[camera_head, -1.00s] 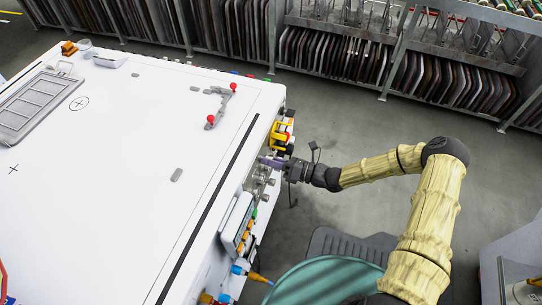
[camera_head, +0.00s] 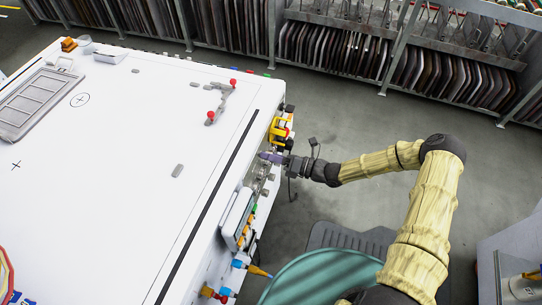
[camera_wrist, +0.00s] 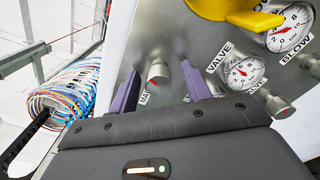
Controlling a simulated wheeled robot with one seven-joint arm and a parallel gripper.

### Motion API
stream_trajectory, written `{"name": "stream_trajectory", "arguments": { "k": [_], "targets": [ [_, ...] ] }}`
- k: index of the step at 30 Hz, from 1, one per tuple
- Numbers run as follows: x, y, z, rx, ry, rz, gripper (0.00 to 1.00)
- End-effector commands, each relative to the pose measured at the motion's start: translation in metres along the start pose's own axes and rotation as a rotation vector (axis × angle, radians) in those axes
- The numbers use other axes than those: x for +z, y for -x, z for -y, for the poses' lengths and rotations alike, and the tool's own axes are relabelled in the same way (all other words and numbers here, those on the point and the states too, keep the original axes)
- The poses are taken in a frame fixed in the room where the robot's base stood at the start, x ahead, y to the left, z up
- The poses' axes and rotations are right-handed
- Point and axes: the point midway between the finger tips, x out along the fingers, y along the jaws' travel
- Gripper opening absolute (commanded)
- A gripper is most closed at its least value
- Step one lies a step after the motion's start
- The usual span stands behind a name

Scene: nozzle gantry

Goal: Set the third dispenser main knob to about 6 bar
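In the wrist view, the two purple fingers of my gripper (camera_wrist: 158,64) stand apart before the metal dispenser panel. In the head view, my gripper (camera_head: 270,157) reaches in from the right to the table's side, by the silver fittings; the fingertips are small there.
A yellow part (camera_wrist: 240,12) juts out above the panel. A valve gauge (camera_wrist: 243,72), a blow gauge (camera_wrist: 290,28) and another silver knob (camera_wrist: 278,104) sit to the right. Coiled coloured hoses (camera_wrist: 62,88) hang at the left. The white table (camera_head: 120,180) borders the fittings.

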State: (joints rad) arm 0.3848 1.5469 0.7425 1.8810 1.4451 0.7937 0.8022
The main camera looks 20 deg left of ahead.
Motion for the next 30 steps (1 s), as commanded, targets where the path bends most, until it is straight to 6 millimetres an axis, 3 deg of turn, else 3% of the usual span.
{"name": "stream_trajectory", "arguments": {
  "k": [11, 17, 30],
  "targets": [
    [0.0, 0.009, 0.0, 0.0, 0.0, 0.0, 0.48],
    [0.0, 0.041, 0.001, -0.002, 0.002, 0.001, 0.48],
    [0.0, 0.129, 0.001, -0.003, 0.001, 0.001, 0.48]
  ]
}}
